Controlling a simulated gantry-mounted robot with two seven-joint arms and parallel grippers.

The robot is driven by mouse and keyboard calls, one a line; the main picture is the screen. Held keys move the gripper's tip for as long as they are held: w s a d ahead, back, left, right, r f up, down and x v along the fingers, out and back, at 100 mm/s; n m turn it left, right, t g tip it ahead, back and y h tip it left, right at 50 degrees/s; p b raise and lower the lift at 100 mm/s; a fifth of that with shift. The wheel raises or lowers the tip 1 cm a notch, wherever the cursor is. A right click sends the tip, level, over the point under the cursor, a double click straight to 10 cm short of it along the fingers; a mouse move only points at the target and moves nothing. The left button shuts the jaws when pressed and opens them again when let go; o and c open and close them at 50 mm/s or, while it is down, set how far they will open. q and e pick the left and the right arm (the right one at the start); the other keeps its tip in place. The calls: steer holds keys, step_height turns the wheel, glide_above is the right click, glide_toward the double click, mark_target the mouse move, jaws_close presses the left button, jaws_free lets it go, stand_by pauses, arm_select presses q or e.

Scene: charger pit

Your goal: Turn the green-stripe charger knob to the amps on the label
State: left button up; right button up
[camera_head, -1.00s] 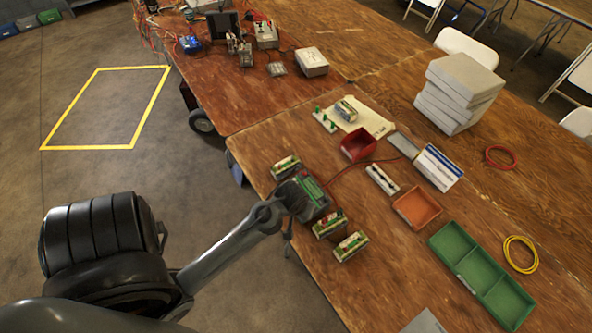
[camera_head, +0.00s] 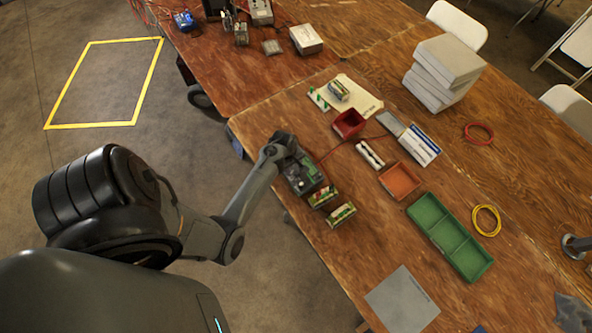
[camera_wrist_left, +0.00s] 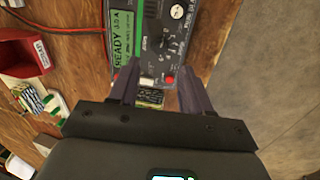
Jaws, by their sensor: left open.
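The charger (camera_head: 304,178) is a dark box near the table's left edge, partly hidden by my left gripper (camera_head: 284,147). Two batteries (camera_head: 323,196) (camera_head: 341,214) stand beside the charger; label figures are unreadable. My right gripper is not seen.
A red bin (camera_head: 348,122), an orange tray (camera_head: 400,180) and a green divided tray (camera_head: 449,235) lie to the right. A blue-and-white box (camera_head: 420,145) lies behind the orange tray. Grey boxes (camera_head: 446,66) are stacked at the back.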

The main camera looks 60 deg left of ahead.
mark_target(297, 173)
arm_select(q)
steer(key=shift+w+f+b, duration=0.15)
steer(key=shift+w+f, duration=0.05)
steer(key=shift+f, duration=0.95)
steer(key=shift+w+f+b, duration=0.2)
steer(key=shift+w+f, duration=0.05)
steer(key=shift+f, duration=0.9)
steer(key=shift+w+f+b, duration=0.15)
steer(key=shift+w+f, duration=0.05)
steer(key=shift+f, duration=0.95)
jaws_close()
